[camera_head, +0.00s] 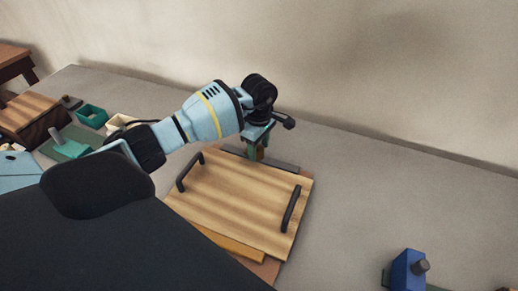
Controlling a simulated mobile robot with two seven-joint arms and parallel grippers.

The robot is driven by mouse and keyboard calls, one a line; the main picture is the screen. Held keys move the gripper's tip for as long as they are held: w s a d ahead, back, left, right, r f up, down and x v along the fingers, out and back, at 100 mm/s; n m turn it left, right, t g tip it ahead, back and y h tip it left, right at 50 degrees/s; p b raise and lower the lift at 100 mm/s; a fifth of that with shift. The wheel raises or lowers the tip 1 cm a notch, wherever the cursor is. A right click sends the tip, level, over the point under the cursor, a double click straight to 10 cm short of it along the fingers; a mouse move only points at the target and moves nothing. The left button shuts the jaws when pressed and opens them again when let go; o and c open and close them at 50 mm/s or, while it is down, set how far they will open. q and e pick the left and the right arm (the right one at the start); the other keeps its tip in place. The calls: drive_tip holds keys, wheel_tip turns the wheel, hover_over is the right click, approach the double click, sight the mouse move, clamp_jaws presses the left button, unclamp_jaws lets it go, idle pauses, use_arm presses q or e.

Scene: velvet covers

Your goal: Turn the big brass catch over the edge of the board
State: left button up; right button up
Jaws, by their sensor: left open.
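The board (235,199) is a striped wooden panel with two black handles, lying on the grey table. My left gripper (256,154) points down at the board's far edge and is open. A small brownish piece shows at its fingertips, and I cannot tell whether it is the brass catch. A dark strip (285,164) runs along the board's far edge beside the fingers. An orange-yellow strip (232,243) shows under the board's near edge. My right gripper is not in view.
Small green and cream containers (92,116) stand at the left near a wooden box (28,112). A blue block with a dark knob (408,270) stands at the lower right.

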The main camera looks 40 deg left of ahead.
use_arm(q)
drive_tip(key=shift+f, duration=0.6)
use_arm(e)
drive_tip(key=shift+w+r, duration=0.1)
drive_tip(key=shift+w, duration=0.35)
use_arm(q)
drive_tip(key=c, duration=1)
drive_tip(key=shift+o, duration=0.2)
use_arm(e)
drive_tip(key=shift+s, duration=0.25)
